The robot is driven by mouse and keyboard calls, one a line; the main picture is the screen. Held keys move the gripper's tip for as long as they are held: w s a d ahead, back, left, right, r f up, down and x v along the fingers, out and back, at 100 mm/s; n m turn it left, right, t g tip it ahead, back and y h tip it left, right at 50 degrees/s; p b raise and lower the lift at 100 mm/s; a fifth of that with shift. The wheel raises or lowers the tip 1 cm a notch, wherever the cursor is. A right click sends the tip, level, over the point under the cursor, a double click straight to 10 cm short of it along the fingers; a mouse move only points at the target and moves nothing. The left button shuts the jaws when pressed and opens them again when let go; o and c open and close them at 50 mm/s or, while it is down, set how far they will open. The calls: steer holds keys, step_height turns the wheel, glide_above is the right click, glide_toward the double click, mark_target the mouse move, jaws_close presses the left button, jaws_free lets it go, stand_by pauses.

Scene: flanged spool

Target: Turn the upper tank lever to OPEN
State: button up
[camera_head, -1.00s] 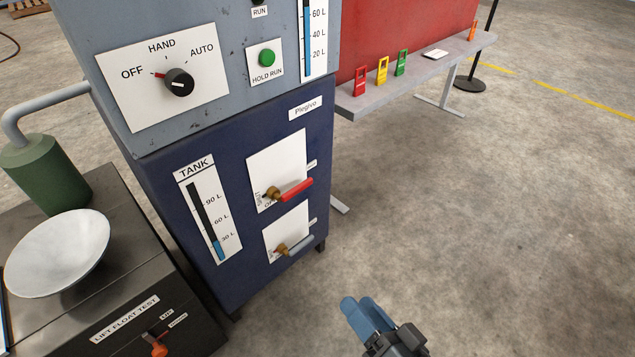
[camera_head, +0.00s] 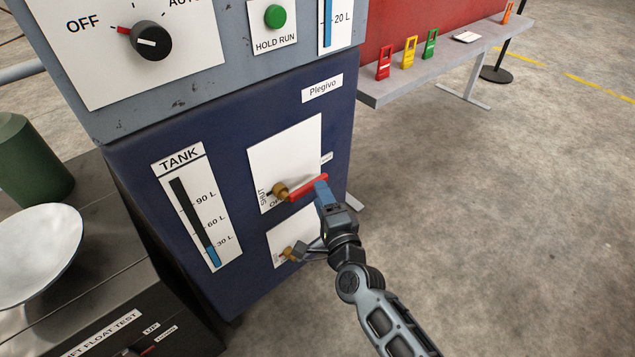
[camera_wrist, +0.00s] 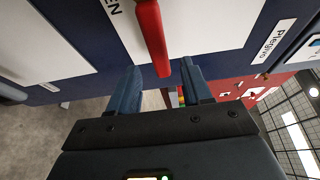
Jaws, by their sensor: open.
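The upper tank lever (camera_head: 306,188) has a red handle on a brass pivot, on a white plate (camera_head: 290,150) of the dark blue cabinet. The handle points right and slightly up in the head view. My gripper (camera_head: 322,190) is at the handle's outer end, with its blue fingers partly covering it. In the wrist view the red handle (camera_wrist: 151,38) comes down toward the gap between the open fingers of my gripper (camera_wrist: 160,85). The jaws are not closed on it. Part of the plate's lettering is hidden behind the lever.
The lower lever's brass pivot (camera_head: 290,254) sits just below, its grey handle partly behind my gripper. A tank gauge (camera_head: 191,207) is on the left of the panel. A grey bench (camera_head: 385,92) with coloured tags stands behind. The floor at right is clear.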

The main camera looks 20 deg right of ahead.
steer(key=shift+w+d+b, duration=0.2)
steer(key=shift+w+b, duration=0.2)
steer(key=shift+w, duration=2.25)
steer(key=shift+c, duration=0.3)
jaws_close()
